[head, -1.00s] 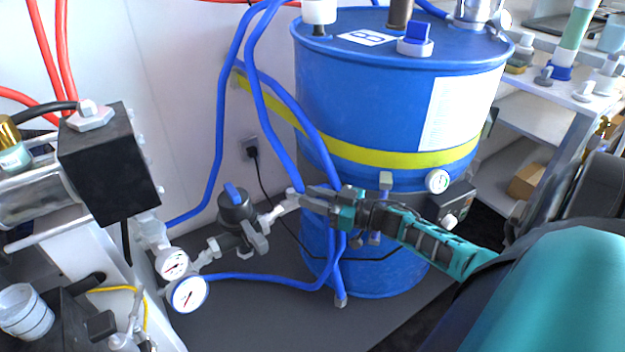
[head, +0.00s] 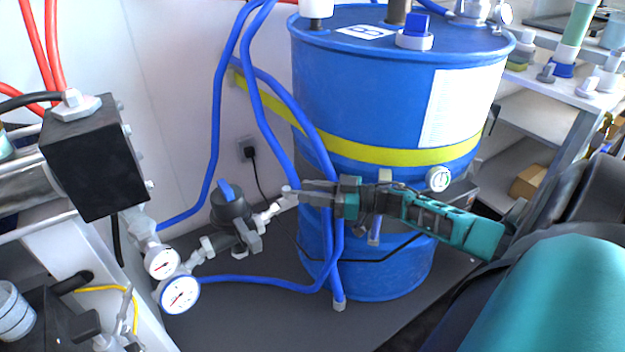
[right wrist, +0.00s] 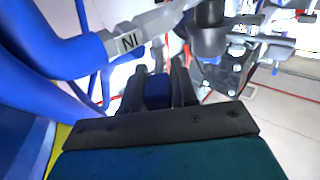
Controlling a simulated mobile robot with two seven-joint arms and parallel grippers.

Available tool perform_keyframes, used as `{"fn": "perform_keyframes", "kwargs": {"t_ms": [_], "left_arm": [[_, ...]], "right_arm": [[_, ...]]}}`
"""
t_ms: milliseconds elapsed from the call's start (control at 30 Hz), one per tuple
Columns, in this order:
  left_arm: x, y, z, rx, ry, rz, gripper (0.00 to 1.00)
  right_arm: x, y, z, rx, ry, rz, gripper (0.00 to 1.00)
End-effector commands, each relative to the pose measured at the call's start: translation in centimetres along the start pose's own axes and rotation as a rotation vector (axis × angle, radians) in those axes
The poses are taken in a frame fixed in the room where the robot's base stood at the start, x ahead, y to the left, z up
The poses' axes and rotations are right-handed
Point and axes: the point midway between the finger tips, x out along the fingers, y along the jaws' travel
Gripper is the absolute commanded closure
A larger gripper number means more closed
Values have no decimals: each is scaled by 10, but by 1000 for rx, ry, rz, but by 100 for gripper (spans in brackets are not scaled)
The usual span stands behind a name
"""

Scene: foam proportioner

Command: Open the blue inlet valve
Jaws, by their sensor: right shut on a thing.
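The inlet line has a pale grey fitting (head: 268,215) at the end of the blue hose. It also shows close up in the right wrist view, marked "IN" (right wrist: 128,42). My right gripper (head: 302,192) reaches in from the right at this fitting, in front of the drum. In the right wrist view its dark fingers (right wrist: 158,90) are closed around a small blue part (right wrist: 157,88), which looks like the inlet valve's handle. The fingers hide most of it, so its angle is unclear. My left gripper is not in view.
A black regulator with a blue top (head: 230,205) stands left of the fitting, with two gauges (head: 180,294) beyond it. Blue hoses (head: 322,150) run past the gripper. A large blue drum (head: 390,100) stands behind it. A black box (head: 92,160) is at the left.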

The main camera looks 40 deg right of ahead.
Motion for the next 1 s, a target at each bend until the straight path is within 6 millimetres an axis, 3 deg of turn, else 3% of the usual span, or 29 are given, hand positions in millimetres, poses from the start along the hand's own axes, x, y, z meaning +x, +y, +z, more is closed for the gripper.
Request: {"fn": "perform_keyframes", "kwargs": {"t_ms": [67,100,300,533,667,1000], "left_arm": [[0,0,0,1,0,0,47],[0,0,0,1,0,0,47],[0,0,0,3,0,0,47],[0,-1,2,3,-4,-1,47],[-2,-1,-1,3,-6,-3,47],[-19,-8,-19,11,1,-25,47]], "right_arm": [[0,1,0,0,-1,2,100],[0,0,0,0,-1,2,70],[0,0,0,0,-1,2,51],[0,0,-1,0,0,1,51],[0,0,-11,-1,0,1,51],[0,0,-88,-3,-2,-2,51]]}}
